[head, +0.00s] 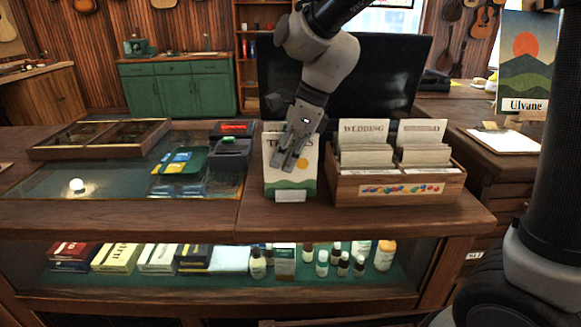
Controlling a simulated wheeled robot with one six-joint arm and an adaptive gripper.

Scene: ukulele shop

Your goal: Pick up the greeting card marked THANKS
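A pale card (304,178) with a yellow sun and green hills stands upright on the counter, left of the wooden card box. Its dark heading starts with a "T"; the rest is mostly hidden behind my gripper, so I cannot read the whole word. A small white tag (290,196) is at its foot. My gripper (283,164) points down in front of the card's upper part, its fingertips close together. I cannot tell whether it touches the card or has anything between its fingers.
The wooden box (350,189) right of the card holds several cards, one headed WEDDING (363,131). A dark monitor (385,75) stands behind. Left are a card terminal (231,146), a green tray (180,161) and a wooden display case (60,152). The counter's front edge is close.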

